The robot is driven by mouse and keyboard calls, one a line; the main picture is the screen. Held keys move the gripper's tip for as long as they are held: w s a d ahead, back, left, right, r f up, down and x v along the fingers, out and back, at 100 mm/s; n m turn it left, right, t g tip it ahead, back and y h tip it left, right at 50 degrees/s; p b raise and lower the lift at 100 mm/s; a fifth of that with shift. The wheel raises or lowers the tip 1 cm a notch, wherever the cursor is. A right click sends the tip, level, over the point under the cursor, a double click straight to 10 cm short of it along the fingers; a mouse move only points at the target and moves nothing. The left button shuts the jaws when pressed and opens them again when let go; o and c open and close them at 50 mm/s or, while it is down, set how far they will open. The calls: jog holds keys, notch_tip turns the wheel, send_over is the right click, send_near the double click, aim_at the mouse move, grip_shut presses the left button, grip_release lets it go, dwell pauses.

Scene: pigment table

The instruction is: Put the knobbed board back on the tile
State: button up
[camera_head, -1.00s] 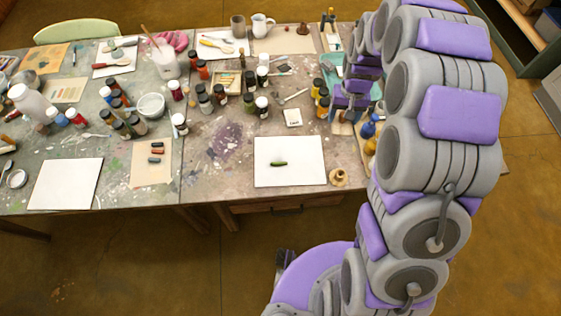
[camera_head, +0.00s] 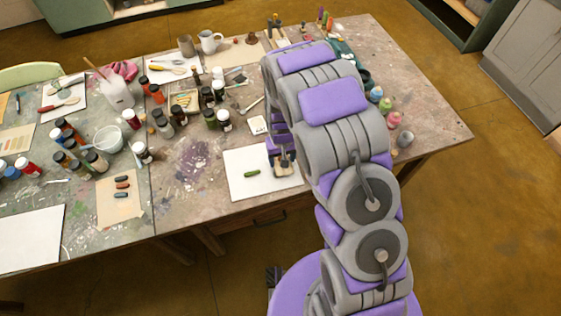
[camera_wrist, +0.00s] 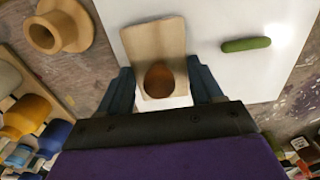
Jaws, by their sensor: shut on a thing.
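The knobbed board, a small pale wooden rectangle with a round brown knob, is in my gripper (camera_wrist: 162,88). In the wrist view the board (camera_wrist: 156,38) extends ahead of the jaws, with its knob between the two fingers. In the head view the gripper (camera_head: 283,168) and board are over the right part of a large white tile (camera_head: 238,185). The tile also shows in the wrist view (camera_wrist: 205,22). I cannot tell whether the board touches the tile or hangs just above it. A green stick (camera_head: 252,174) lies on the tile, left of the board.
A small white labelled square (camera_head: 257,124) lies behind the tile. Several paint bottles (camera_head: 222,118) stand behind and left. Bare table (camera_head: 190,205) lies left of the tile.

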jog(key=shift+d+f, duration=0.35)
jog(key=shift+f, duration=0.45)
jog(key=shift+d+f, duration=0.2)
jog(key=shift+d, duration=0.2)
jog(key=shift+a, duration=0.15)
jog(key=o, duration=0.7)
jog(key=shift+a+f, duration=0.15)
jog(key=shift+a, duration=0.4)
jog(key=shift+o, duration=0.7)
jog(key=shift+d, duration=0.55)
notch_tip(320, 180, up, 12)
jog(key=shift+w+p, duration=0.1)
jog(key=shift+p, duration=1.15)
jog(key=shift+a+r, duration=0.2)
jog(key=shift+r, duration=0.05)
